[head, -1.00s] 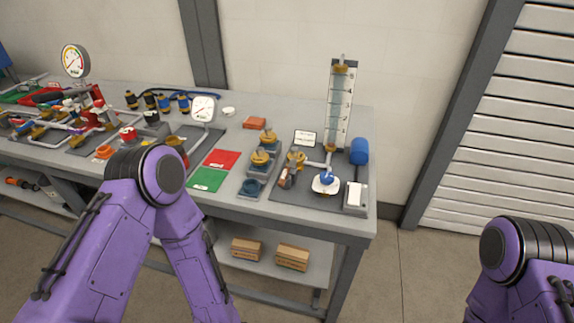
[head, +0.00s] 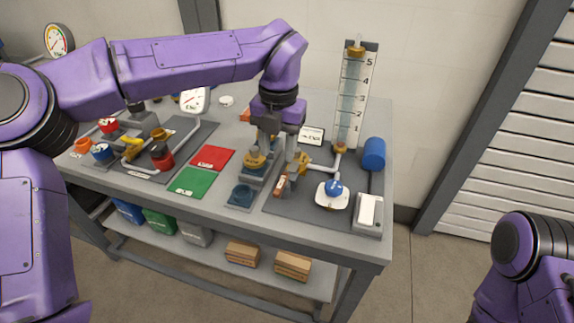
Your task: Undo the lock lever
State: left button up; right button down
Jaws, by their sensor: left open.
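My left gripper (head: 263,146) points down over the row of brass-topped fittings. It is open, and its fingers are close to a brass-topped fitting (head: 255,161) on a grey stepped holder. I cannot tell whether they touch it. Just right of it is a brass valve (head: 300,160) with a brown tagged piece (head: 280,185) on its left, possibly the lock lever; it is too small to be sure. A pipe joins the valve to the clear level column (head: 352,95). My right gripper is out of view; only part of the right arm shows at bottom right.
A white dish with a blue knob (head: 334,187), a blue cylinder (head: 374,154) and a white box (head: 369,209) stand right of the valve. Red (head: 213,158) and green (head: 190,182) mats lie left. A gauge (head: 194,101) stands behind them.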

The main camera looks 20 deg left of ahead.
aim_at(281, 183)
pick_arm(q)
jog(key=f, duration=0.9)
jog(key=shift+d+f, duration=0.1)
jog(key=shift+d, duration=0.15)
grip_shut()
